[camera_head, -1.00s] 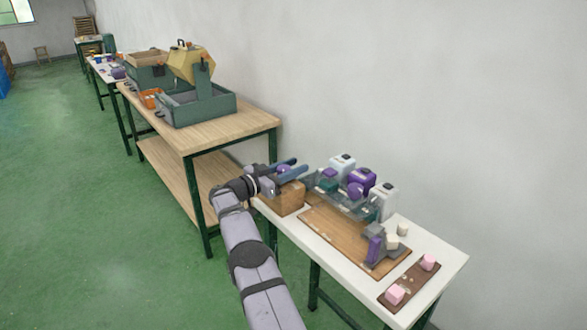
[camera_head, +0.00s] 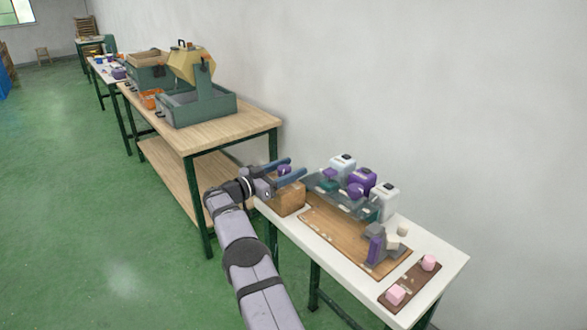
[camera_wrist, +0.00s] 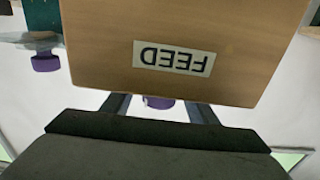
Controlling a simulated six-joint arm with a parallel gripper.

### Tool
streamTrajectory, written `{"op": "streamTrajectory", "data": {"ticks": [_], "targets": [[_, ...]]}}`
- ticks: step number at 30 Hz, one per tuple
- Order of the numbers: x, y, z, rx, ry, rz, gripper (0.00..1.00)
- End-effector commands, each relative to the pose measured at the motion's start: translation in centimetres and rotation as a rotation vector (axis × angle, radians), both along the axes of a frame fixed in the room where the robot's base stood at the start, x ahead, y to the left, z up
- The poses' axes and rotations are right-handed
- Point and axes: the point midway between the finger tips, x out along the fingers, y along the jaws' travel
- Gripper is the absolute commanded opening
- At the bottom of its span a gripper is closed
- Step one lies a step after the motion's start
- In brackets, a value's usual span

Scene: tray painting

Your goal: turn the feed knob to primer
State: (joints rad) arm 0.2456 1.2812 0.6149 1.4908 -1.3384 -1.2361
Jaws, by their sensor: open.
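The wooden feed box (camera_head: 288,201) stands at the left end of the white table. It also shows in the wrist view (camera_wrist: 185,85), with an upside-down FEED label (camera_wrist: 174,57) on its face. A purple knob (camera_head: 285,169) shows at the top of the box. Only a small part of this knob (camera_wrist: 158,102) is visible past the box edge in the wrist view. My gripper (camera_head: 287,171) is open, with its two blue-grey fingers on either side of the knob. I cannot tell whether they touch it. The knob's pointer and any primer mark are hidden.
Right of the box are a grey-green tray with purple and white containers (camera_head: 362,181), a wooden board (camera_head: 335,238) and a dark strip with pink blocks (camera_head: 409,287). A taller wooden bench (camera_head: 235,128) stands behind to the left. The green floor at left is clear.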

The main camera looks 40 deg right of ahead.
Motion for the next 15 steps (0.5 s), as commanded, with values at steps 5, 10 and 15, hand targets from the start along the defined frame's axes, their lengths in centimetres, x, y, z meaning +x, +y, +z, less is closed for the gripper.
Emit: {"op": "streamTrajectory", "data": {"ticks": [5, 10, 15], "targets": [[0.1, 2.7, 0.0, -0.001, 0.0, 0.004, 0.53], [0.1, 4.6, 0.0, -0.001, -0.001, 0.002, 0.53], [0.0, 5.4, 0.1, -0.001, 0.0, 0.001, 0.53]]}}
